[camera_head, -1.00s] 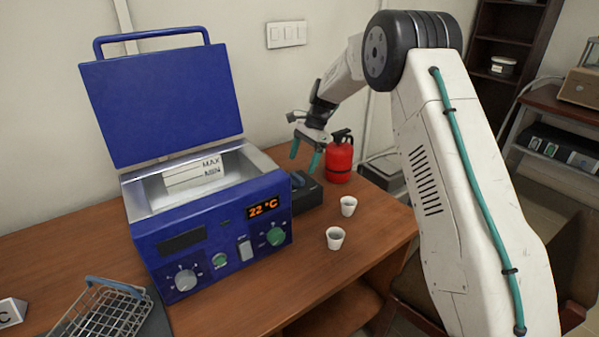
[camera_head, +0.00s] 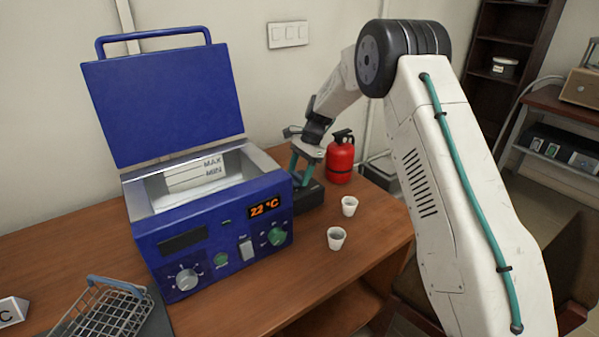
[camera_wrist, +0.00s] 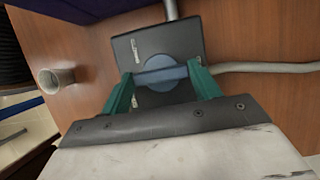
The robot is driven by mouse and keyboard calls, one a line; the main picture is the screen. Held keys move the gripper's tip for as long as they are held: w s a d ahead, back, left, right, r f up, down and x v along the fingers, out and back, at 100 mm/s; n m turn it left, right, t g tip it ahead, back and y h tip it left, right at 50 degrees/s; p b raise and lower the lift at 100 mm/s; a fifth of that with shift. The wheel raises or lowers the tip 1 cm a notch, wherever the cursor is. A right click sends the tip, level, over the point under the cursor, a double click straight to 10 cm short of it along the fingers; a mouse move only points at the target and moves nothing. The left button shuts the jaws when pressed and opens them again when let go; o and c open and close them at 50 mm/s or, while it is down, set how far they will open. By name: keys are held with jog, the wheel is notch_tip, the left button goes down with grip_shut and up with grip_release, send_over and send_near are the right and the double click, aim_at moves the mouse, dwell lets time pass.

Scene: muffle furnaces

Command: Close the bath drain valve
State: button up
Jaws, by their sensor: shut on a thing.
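The blue water bath (camera_head: 222,215) stands on the wooden table with its lid up and its display reading 22 °C. The drain valve is a dark box (camera_head: 312,196) at the bath's right side, with a blue handle (camera_wrist: 162,77) on top in the wrist view. My gripper (camera_head: 305,172) reaches down over the box. In the wrist view its green fingers (camera_wrist: 160,84) sit at the two ends of the blue handle and are shut on it. The handle is mostly hidden in the head view.
Two white cups (camera_head: 336,238) (camera_head: 349,206) stand in front of the valve box. A red extinguisher-like canister (camera_head: 341,158) stands close behind it. A wire basket (camera_head: 105,308) lies at the front left. The table's right edge is close to the cups.

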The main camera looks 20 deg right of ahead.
jog(key=shift+w+n, duration=0.1)
jog(key=shift+n, duration=0.2)
jog(key=n+g+h, duration=0.1)
jog(key=n, duration=0.2)
jog(key=shift+w+n, duration=0.15)
jog(key=shift+n, duration=0.25)
jog(key=n, duration=0.2)
jog(key=n+g+h, duration=0.1)
jog(key=n, duration=0.1)
jog(key=shift+a+r+n, duration=0.1)
jog(key=shift+a+n, duration=0.05)
jog(key=shift+n, duration=0.15)
jog(key=n+h, duration=0.1)
jog(key=n, duration=0.1)
jog(key=n+g+h, duration=0.1)
jog(key=n, duration=0.1)
jog(key=shift+w+a+n, duration=0.1)
jog(key=shift+a+n, duration=0.05)
jog(key=shift+n, duration=0.15)
jog(key=shift+a+n+h, duration=0.1)
jog(key=shift+n+h, duration=0.8)
jog(key=shift+n, duration=1.2)
jog(key=o, duration=1)
